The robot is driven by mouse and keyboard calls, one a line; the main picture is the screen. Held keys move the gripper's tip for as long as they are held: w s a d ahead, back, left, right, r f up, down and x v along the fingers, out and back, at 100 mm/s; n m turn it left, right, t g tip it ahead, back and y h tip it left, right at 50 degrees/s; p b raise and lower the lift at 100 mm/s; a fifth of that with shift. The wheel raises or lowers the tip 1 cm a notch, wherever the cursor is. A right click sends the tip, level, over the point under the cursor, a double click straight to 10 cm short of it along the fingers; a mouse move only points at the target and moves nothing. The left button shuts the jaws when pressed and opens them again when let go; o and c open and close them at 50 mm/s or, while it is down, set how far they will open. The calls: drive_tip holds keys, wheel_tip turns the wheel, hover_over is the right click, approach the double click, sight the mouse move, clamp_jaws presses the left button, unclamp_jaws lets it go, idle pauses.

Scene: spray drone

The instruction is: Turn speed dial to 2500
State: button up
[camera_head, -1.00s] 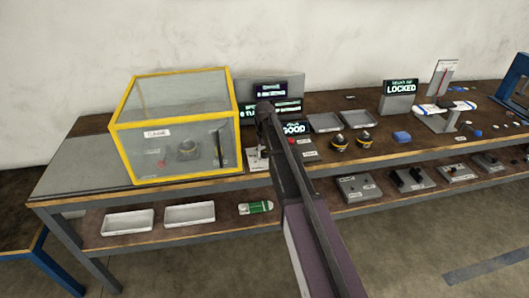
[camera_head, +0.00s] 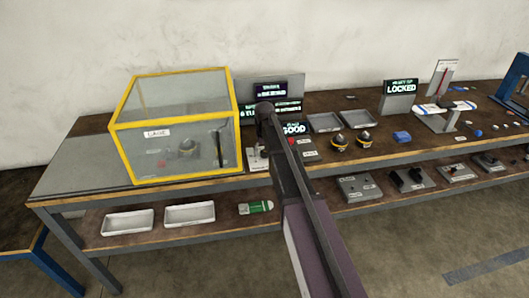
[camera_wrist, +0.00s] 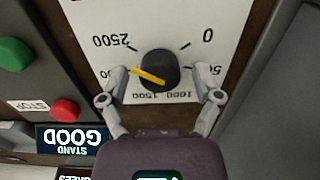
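The speed dial (camera_wrist: 160,71) is a black knob with a yellow pointer on a white plate (camera_wrist: 178,20), seen upside down in the wrist view. The pointer is toward the left and slightly up, between the partly hidden label at left and the 2500 mark at upper left. The 0 mark is at upper right; 1000 and 1500 are below. My gripper (camera_wrist: 160,78) is open, one finger on each side of the knob, with visible gaps between fingers and knob. In the head view my arm hides the gripper and most of the dial area.
Beside the dial are a green button (camera_wrist: 14,53), a red button (camera_wrist: 65,110) labelled STOP and a GOOD display (camera_wrist: 72,140). In the head view a yellow-framed clear box (camera_head: 178,125) stands left of my arm. Trays (camera_head: 325,122) and two dark-and-yellow round parts (camera_head: 337,141) lie right.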

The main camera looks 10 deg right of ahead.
drive_tip(key=shift+n, duration=0.4)
drive_tip(key=shift+n, duration=0.5)
wheel_tip(320, 180, up, 14)
drive_tip(key=p, duration=1.4)
drive_tip(key=shift+f, duration=0.1)
drive_tip(key=s+m, duration=0.1)
drive_tip(key=s, duration=2.8)
drive_tip(key=shift+a+m, duration=0.15)
drive_tip(key=shift+m, duration=0.25)
